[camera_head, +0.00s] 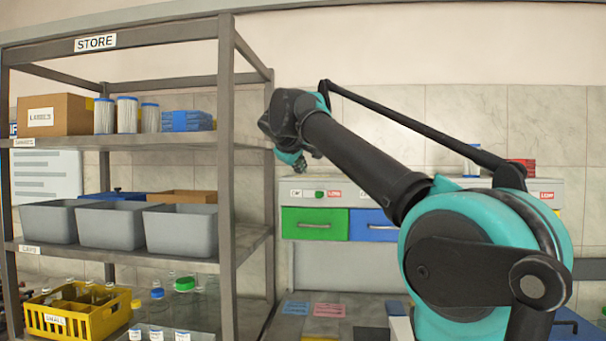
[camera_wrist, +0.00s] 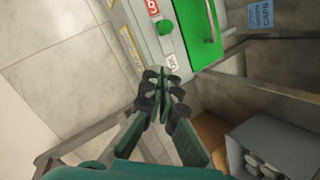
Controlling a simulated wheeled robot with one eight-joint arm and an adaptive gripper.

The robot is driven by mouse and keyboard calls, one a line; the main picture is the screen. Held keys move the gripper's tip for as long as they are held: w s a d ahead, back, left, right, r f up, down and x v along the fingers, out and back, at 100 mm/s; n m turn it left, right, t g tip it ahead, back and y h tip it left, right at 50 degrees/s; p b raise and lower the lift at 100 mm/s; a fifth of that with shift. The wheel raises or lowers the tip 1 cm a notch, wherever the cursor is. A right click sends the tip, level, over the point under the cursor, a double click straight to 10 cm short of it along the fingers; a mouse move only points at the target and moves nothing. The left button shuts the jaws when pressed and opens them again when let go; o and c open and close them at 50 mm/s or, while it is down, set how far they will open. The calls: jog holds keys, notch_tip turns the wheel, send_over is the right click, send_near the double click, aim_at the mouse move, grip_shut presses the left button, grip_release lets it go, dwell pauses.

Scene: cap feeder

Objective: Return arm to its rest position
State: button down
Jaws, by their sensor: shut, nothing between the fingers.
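My gripper (camera_wrist: 163,78) is shut and empty, its fingertips together in the wrist view. In the head view its end (camera_head: 300,164) shows below my raised wrist, between the shelf and the drawer unit, partly hidden by my arm. Behind it stands the grey cap feeder unit (camera_head: 364,189) with a green drawer (camera_head: 314,224) and a blue drawer (camera_head: 370,225), which my arm partly covers. The green drawer front also shows in the wrist view (camera_wrist: 198,32), beyond the fingertips.
The STORE shelf (camera_head: 226,150) stands at the left with grey bins (camera_head: 110,228), a cardboard box (camera_head: 55,114) and a yellow crate (camera_head: 78,318). Its post is close to my wrist. Pink and blue cards (camera_head: 330,310) lie on the low surface. Space above my arm is clear.

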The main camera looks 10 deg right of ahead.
jog(key=shift+s, duration=0.1)
dwell(0.4)
jog(key=s+d+f+m+g, duration=0.1)
jog(key=d+f, duration=0.1)
jog(key=f, duration=0.7)
jog(key=s+d+f+m+g, duration=0.1)
jog(key=f+m+g, duration=0.1)
jog(key=f, duration=0.8)
jog(key=s+f+m+g+y, duration=0.1)
jog(key=s+f, duration=0.4)
jog(key=f, duration=0.5)
jog(key=s+d+f+m+g+y, duration=0.1)
jog(key=s+f, duration=0.4)
jog(key=f, duration=0.5)
jog(key=s+d+f+m+g+y, duration=0.1)
jog(key=s+f, duration=0.5)
jog(key=f, duration=0.4)
jog(key=s+a+f+m+g+y, duration=0.1)
jog(key=s+a+f+y, duration=0.1)
jog(key=s+f, duration=1)
jog(key=shift+s, duration=0.35)
